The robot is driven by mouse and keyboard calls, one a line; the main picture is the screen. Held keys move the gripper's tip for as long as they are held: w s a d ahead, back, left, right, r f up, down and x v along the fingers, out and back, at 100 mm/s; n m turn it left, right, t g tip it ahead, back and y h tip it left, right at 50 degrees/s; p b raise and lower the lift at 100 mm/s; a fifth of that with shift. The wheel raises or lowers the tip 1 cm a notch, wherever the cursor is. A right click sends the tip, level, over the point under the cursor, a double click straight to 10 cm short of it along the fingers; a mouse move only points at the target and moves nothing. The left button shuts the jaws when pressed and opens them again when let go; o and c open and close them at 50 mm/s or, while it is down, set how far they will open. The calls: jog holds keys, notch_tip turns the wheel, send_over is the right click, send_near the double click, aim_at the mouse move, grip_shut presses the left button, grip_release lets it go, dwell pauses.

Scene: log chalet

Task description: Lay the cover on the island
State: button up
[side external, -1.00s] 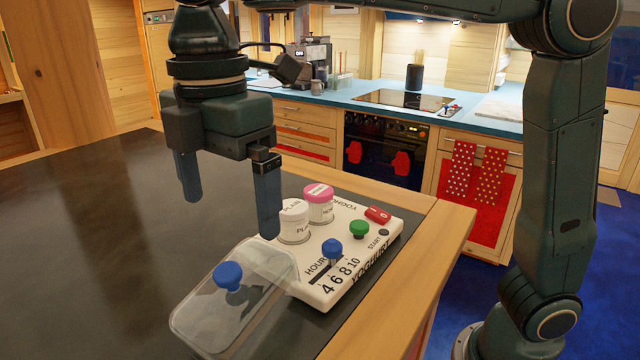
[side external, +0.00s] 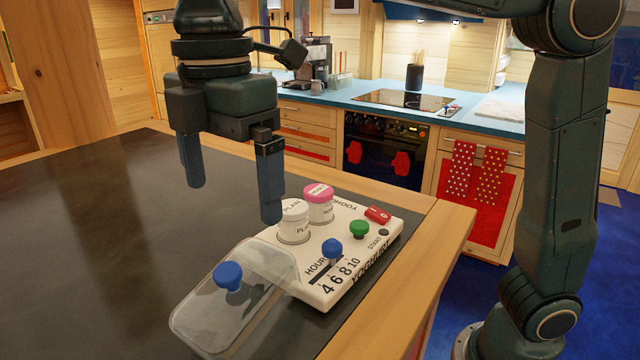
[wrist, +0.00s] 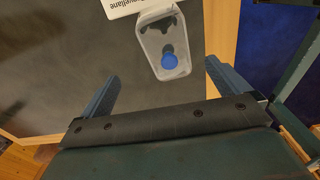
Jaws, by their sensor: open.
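The cover (side external: 205,318) is a clear, rounded tray-like lid with a blue knob (side external: 228,275) on top. It lies knob up on the dark top of the island (side external: 90,240), near the front edge. Its far end meets or slightly overlaps the white yoghurt maker (side external: 345,292); I cannot tell if it rests on it. My gripper (side external: 233,204) is open and empty, above and behind the cover, apart from it. In the wrist view the cover (wrist: 152,44) shows ahead between the spread fingers (wrist: 162,72).
Two white jars, one plain-lidded (side external: 294,222) and one pink-lidded (side external: 319,204), stand on the yoghurt maker. It also carries a green knob (side external: 359,229), a blue slider knob (side external: 332,248) and a red switch (side external: 378,214). The island top to the left is clear.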

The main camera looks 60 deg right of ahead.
jog(key=s+d+f+m+t, duration=0.1)
jog(key=s+d+m, duration=0.2)
jog(key=d+m, duration=0.35)
jog(key=s+d+f+m+t, duration=0.2)
jog(key=d+m, duration=0.1)
jog(key=d, duration=0.6)
jog(key=s+d+f+m+t, duration=0.1)
jog(key=s+d+f+m, duration=0.1)
jog(key=s, duration=0.1)
jog(key=s+d+f+m, duration=0.3)
jog(key=s+d+f+m+t, duration=0.1)
jog(key=s+d+f+m, duration=0.2)
jog(key=shift+s+t, duration=0.1)
jog(key=shift+t, duration=0.2)
jog(key=w+a+r+n+g+y, duration=0.2)
jog(key=w+a+r+n, duration=0.3)
jog(key=a+n, duration=0.4)
jog(key=w+a+r+n+g+y, duration=0.2)
jog(key=w+a+r+n, duration=0.3)
jog(key=w+a+n, duration=0.3)
jog(key=shift+w+a+r+n+g, duration=0.15)
jog(key=shift+w+a+n+g, duration=0.15)
jog(key=shift+a+n+g, duration=0.85)
